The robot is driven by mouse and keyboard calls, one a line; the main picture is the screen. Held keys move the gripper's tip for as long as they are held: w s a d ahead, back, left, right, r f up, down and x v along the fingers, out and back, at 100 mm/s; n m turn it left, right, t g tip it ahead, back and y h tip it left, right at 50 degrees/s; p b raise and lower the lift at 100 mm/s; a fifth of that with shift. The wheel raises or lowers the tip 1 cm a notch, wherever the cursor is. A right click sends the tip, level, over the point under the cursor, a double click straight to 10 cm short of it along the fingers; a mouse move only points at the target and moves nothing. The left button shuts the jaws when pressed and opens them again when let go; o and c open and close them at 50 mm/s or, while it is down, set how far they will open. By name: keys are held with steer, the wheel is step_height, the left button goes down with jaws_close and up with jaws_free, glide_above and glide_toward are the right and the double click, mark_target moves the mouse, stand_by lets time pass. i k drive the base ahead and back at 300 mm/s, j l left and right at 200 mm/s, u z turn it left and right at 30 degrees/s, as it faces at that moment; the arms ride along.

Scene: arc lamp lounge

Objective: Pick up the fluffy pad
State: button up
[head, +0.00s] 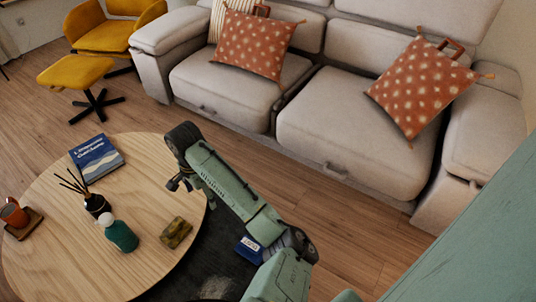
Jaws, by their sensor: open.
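I cannot tell for certain which thing is the fluffy pad. A small mottled olive-brown block (176,232) lies on the round wooden table (60,250), near its right edge. A dark, fuzzy-looking thing (216,289) is cut off by the bottom edge of the picture. My green arm reaches up from the bottom right. My gripper (179,184) is over the table's right rim, above the block in the picture and apart from it. It is open, and nothing shows in it. Its fingers look small and dark.
The table also holds a blue book (97,158), a reed diffuser (97,205), a teal bottle (121,237) and an orange mug (13,212). A blue box or book (248,249) lies on the dark rug (222,250). A sofa (330,125) with patterned cushions (252,45) stands behind.

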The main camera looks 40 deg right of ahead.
mark_target(248, 247)
steer(key=z, duration=0.7)
